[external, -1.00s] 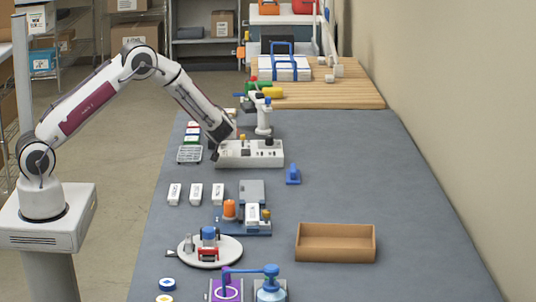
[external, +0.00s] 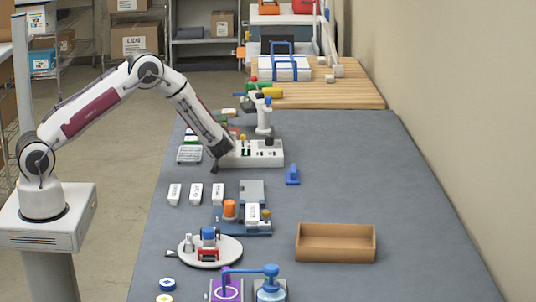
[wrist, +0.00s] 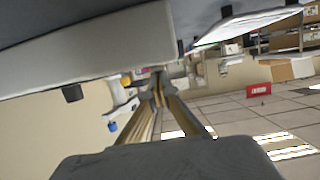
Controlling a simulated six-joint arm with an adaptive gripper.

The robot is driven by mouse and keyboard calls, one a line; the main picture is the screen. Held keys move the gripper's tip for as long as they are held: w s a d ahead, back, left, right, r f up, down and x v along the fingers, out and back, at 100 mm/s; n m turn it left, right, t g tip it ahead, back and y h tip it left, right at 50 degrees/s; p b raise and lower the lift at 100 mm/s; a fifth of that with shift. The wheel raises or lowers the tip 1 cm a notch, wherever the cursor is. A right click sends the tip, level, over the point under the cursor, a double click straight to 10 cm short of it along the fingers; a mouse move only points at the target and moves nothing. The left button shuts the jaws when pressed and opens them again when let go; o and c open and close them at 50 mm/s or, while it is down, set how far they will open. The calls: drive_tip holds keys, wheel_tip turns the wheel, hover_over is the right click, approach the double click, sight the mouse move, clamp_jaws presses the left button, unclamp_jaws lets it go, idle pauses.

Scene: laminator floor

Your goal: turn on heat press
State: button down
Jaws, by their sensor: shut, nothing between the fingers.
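A white box with several controls on its top (external: 262,153) stands on the grey bench; I cannot tell from its look whether it is the heat press or its control. My gripper (external: 214,168) is low at the left end of this box, close to its front left corner, and covers part of that end. I cannot tell whether they touch. In the wrist view my gripper (wrist: 158,82) is shut and empty, with its fingers together. A white device with a blue frame handle (external: 284,67) stands on the wooden board at the back.
A wire-like grey tray (external: 189,155) lies just left of my gripper. Three white blocks lie in front. A blue piece (external: 292,175) stands to the right, and an open brown box (external: 335,256) nearer. The bench's right side is clear.

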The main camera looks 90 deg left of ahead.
drive_tip(key=shift+r, duration=0.15)
drive_tip(key=shift+r, duration=0.65)
drive_tip(key=shift+r, duration=0.2)
idle(0.4)
drive_tip(key=shift+d+r, duration=0.15)
drive_tip(key=shift+r, duration=0.75)
wheel_tip(320, 180, up, 2)
drive_tip(key=shift+d+r, duration=0.1)
drive_tip(key=shift+d, duration=0.05)
drive_tip(key=d, duration=1)
drive_tip(key=shift+r, duration=0.35)
drive_tip(key=shift+f, duration=0.1)
